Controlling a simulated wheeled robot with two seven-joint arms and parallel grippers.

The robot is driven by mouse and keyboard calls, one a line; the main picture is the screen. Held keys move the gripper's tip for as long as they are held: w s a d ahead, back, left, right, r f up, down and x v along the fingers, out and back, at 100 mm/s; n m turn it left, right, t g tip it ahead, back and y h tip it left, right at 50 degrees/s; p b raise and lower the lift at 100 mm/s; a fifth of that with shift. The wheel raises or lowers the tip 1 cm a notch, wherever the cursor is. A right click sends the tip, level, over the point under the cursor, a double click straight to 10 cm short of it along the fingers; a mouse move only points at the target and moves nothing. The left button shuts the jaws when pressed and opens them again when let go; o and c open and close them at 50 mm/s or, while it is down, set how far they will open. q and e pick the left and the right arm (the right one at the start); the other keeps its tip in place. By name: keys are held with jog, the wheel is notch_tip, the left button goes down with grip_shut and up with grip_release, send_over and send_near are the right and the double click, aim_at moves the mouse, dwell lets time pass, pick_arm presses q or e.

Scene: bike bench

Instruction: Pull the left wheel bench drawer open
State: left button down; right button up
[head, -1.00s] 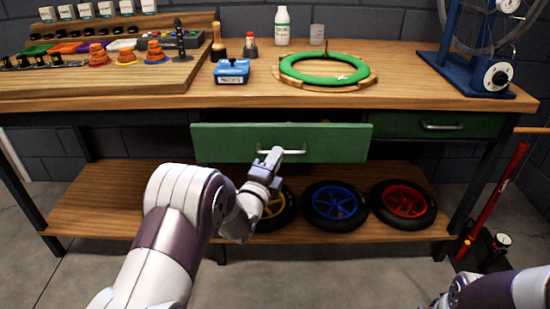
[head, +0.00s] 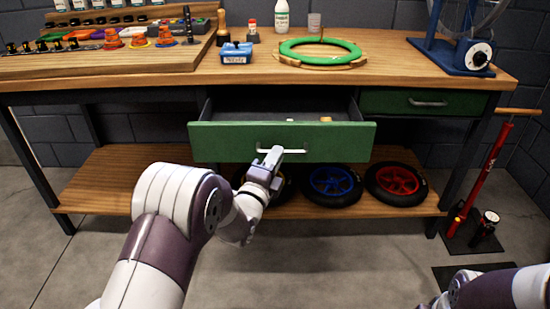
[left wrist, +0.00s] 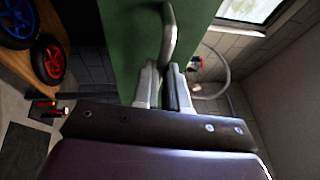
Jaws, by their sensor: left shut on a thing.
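The left wheel bench drawer (head: 220,143) has a green front and is open in the head view, with its dark inside showing and a few small items at its back. Its light bar handle (head: 296,151) is on the middle of the front. My left gripper (head: 271,156) is at the handle's left part and is shut on it. In the left wrist view, the handle (left wrist: 169,38) runs down between the two fingers (left wrist: 164,90) beside the green drawer front (left wrist: 130,45). My right arm shows at the lower right, but its gripper is not clearly visible.
The closed green right drawer (head: 385,102) is beside it. Wheels with blue (head: 331,182) and red (head: 396,181) rims lie on the lower shelf (head: 110,180). A red pump (head: 485,175) stands at the right.

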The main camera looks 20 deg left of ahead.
pick_arm(q)
jog(key=c, duration=1.2)
grip_release()
jog(key=shift+o, duration=0.2)
jog(key=p+v, duration=0.2)
jog(key=v, duration=1)
jog(key=shift+s, duration=0.35)
jog(key=shift+f, duration=0.15)
